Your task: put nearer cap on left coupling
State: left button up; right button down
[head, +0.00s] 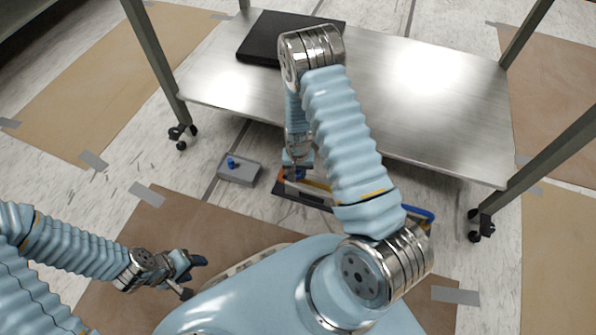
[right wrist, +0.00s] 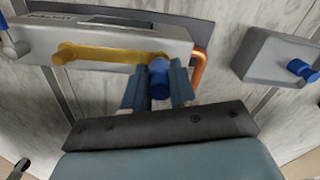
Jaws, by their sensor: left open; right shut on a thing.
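My right gripper (head: 297,170) is shut on a blue cap (right wrist: 158,78), seen between its two fingers in the right wrist view. The held cap is close to the right end of a yellow pipe (right wrist: 105,55) on a grey unit (right wrist: 120,32); I cannot tell whether they touch. A second blue cap (head: 233,162) sits on a small grey block (head: 240,172), left of the unit in the head view. This block (right wrist: 275,58) also shows in the right wrist view. My left gripper (head: 190,268) is open and empty, low on the left. My right arm hides much of the unit.
A steel table (head: 420,110) with a black flat case (head: 262,38) stands beyond my right arm; its legs have castors. An orange pipe (right wrist: 200,70) curves beside the unit. A blue pipe (head: 420,213) shows at its right end. Brown sheets (head: 150,215) are taped to the floor.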

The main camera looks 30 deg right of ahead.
jog(key=shift+f+b, duration=0.65)
dwell(2.8)
jog(key=c, duration=0.8)
grip_release()
jog(key=shift+c, duration=0.2)
jog(key=shift+o, duration=0.3)
jog(key=o, duration=0.4)
jog(key=shift+r, duration=0.15)
jog(key=shift+r+p, duration=2.05)
jog(key=shift+r, duration=0.6)
notch_tip(320, 180, up, 10)
jog(key=p, duration=0.7)
jog(key=shift+r+p, duration=0.25)
jog(key=shift+p, duration=0.05)
